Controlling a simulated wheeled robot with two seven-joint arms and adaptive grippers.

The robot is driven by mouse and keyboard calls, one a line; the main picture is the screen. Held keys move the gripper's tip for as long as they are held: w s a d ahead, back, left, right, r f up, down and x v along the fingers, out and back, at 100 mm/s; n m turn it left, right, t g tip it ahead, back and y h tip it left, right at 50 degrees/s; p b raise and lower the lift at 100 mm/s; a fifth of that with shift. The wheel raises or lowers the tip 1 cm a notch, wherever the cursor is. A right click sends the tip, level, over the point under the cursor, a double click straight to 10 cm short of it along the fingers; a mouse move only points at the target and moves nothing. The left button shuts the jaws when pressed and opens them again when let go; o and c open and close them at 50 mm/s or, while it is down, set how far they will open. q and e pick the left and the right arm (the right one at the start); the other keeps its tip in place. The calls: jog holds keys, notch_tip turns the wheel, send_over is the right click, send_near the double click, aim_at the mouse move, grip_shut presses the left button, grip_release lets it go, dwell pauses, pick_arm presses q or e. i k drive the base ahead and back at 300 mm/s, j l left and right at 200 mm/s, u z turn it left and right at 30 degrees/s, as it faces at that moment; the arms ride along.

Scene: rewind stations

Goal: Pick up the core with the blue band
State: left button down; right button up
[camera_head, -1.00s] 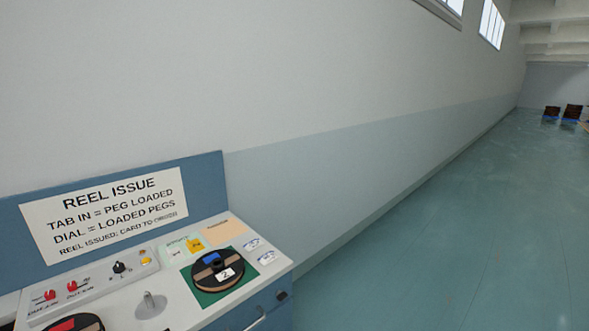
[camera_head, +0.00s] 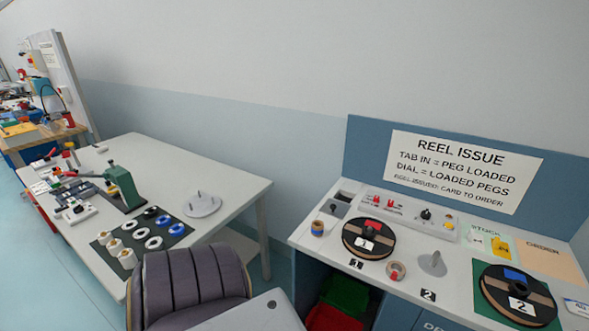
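A small tan core with a blue band (camera_head: 318,228) appears to stand at the left end of the reel issue desk (camera_head: 345,187), left of a black reel with a red patch (camera_head: 369,238). Another small core (camera_head: 396,271) lies nearer the front of the desk; its band looks reddish, not blue. On the table at left, a dark mat (camera_head: 113,270) holds several pale cores and several white, blue and black rings, too small to tell bands on. Neither of my grippers is in view.
A grey padded chair (camera_head: 190,280) stands before the left table (camera_head: 215,165). A second black reel (camera_head: 518,294) sits on a green mat at right, near a grey peg (camera_head: 432,263). Green and red bins (camera_head: 345,295) are under the desk. Floor shows at far left.

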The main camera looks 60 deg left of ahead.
aim_at(318, 226)
jog(key=u, duration=1.75)
